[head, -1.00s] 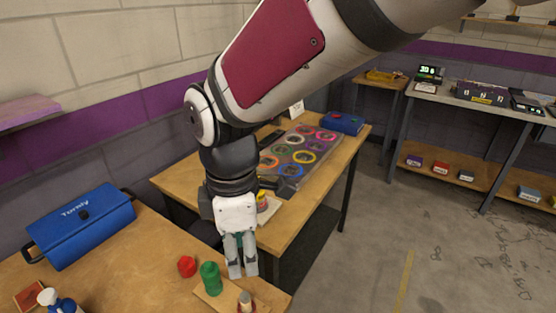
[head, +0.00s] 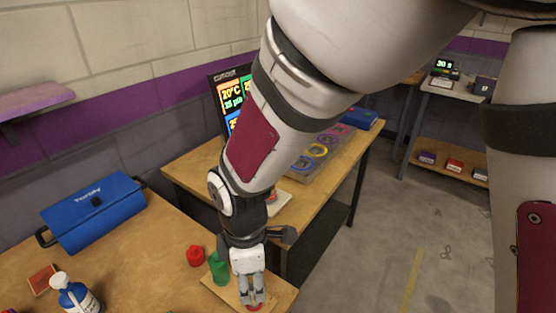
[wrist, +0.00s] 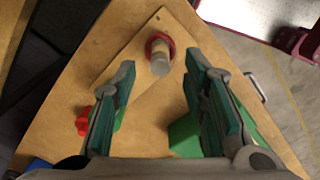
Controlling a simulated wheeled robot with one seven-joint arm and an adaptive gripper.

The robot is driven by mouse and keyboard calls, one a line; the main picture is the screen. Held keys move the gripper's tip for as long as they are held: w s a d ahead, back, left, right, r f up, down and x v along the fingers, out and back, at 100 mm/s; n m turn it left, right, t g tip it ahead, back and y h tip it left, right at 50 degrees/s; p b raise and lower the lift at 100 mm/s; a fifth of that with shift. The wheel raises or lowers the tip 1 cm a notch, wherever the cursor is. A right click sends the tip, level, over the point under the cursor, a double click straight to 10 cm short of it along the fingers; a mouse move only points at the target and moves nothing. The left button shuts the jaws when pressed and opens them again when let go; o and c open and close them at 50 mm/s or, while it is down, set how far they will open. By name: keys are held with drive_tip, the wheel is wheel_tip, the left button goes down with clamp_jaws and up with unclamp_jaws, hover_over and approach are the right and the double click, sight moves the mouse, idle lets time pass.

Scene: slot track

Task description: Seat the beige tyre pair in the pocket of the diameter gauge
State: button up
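A short grey-and-tan upright cylinder (wrist: 160,62) stands in a red ring (wrist: 158,38) on a wooden board (wrist: 130,50) near the table corner. I cannot tell whether this is the beige tyre pair or part of the diameter gauge; no other beige tyre pair or gauge pocket is clear. My gripper (wrist: 158,76) is open and points down, with its fingers either side of the cylinder and apart from it in the wrist view. In the head view my gripper (head: 252,298) hides the cylinder; only the red ring (head: 254,307) shows under the fingertips.
A green cylinder (head: 219,268) stands on the board close to my gripper, and a red knob-like piece (head: 195,256) is beside it. A blue case (head: 92,213) and a blue-and-white bottle (head: 73,294) stand left on the table. Bare tabletop (head: 150,250) lies between.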

drive_tip(key=shift+f, duration=0.85)
drive_tip(key=shift+c, duration=0.4)
clamp_jaws()
